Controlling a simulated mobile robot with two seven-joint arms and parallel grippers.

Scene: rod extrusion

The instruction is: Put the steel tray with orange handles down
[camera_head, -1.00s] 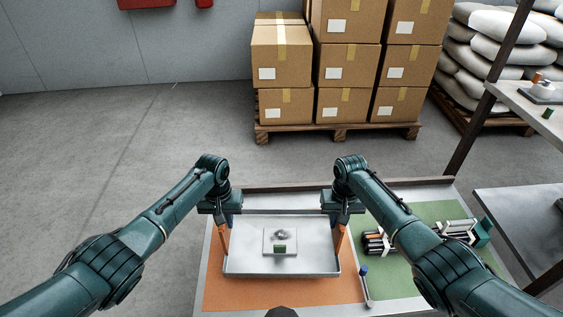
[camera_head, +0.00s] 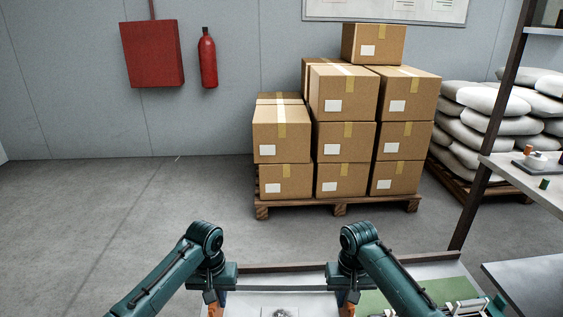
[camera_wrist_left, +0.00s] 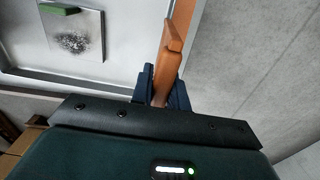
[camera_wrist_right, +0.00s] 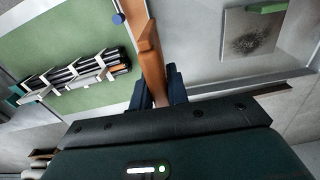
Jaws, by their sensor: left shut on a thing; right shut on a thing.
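The steel tray (camera_head: 252,304) with orange handles shows only by its far part at the bottom edge of the head view. My left gripper (camera_wrist_left: 162,88) is shut on one orange handle (camera_wrist_left: 173,42), at the tray's left side. My right gripper (camera_wrist_right: 160,88) is shut on the other orange handle (camera_wrist_right: 150,45), at its right side. On the tray lies a pale square plate (camera_wrist_right: 236,35) with a dark grey powdery patch and a green block (camera_wrist_right: 267,8). The tray's near side is out of the head view, and I cannot tell whether its underside touches the bench.
A green mat (camera_wrist_right: 60,38) lies right of the tray, with a rack of dark rods (camera_wrist_right: 85,72). A shelf unit (camera_head: 525,180) stands at the right. Stacked cartons (camera_head: 345,150) on a pallet, white sacks and a wall lie beyond, with clear floor at left.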

